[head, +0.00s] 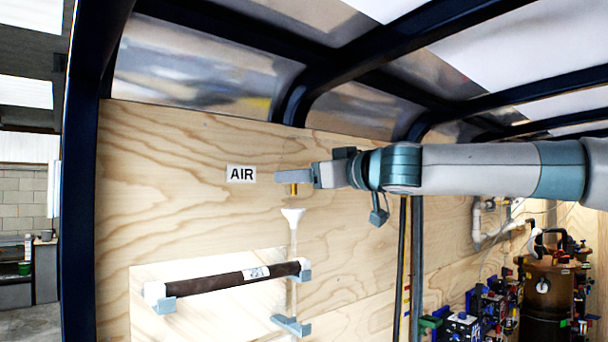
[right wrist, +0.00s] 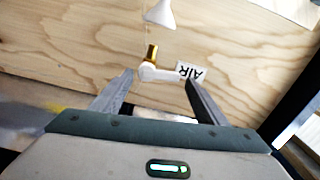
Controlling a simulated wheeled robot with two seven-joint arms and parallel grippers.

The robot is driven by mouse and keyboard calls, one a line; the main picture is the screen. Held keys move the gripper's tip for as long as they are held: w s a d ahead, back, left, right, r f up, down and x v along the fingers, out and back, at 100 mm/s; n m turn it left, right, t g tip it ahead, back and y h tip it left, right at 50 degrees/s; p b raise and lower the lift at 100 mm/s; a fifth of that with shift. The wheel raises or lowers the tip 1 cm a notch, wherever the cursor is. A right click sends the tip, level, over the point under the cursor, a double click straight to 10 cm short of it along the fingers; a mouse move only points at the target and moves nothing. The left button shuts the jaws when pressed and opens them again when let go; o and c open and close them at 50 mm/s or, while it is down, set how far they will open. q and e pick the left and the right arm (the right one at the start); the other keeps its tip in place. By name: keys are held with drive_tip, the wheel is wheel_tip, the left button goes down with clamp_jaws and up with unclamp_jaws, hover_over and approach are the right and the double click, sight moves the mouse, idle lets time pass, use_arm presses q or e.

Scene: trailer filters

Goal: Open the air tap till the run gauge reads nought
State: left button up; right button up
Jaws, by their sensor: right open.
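The air tap shows in the right wrist view as a brass stem (right wrist: 152,52) with a pale lever (right wrist: 163,73) across its end. In the head view its brass part (head: 293,190) shows just below my right gripper (head: 292,178), which hides most of the tap. In the right wrist view my right gripper (right wrist: 158,79) is open, with the lever lying between or just beyond its fingertips; contact cannot be told. The AIR label (head: 241,174) is on the plywood wall left of the tap. I cannot make out a gauge reading. My left gripper is not in view.
A white funnel (head: 293,215) on a clear tube hangs below the tap. A dark brown cylinder (head: 225,283) sits in grey brackets lower on the wall. Dark vertical pipes (head: 417,270) and a brown tank (head: 550,285) with equipment stand to the right.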

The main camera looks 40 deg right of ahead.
sight(297, 188)
drive_tip(key=c, duration=1.1)
drive_tip(key=shift+o, duration=0.2)
drive_tip(key=shift+f+n, duration=0.15)
drive_tip(key=shift+n, duration=0.25)
drive_tip(key=shift+d+f+n+b, duration=0.15)
drive_tip(key=shift+f+n, duration=0.25)
drive_tip(key=shift+n, duration=1.85)
drive_tip(key=shift+d+f+n+b, duration=0.15)
drive_tip(key=shift+f+n, duration=0.3)
drive_tip(key=shift+n, duration=1.85)
drive_tip(key=shift+d+f+n, duration=0.25)
drive_tip(key=shift+f+n, duration=0.15)
drive_tip(key=shift+n, duration=1.85)
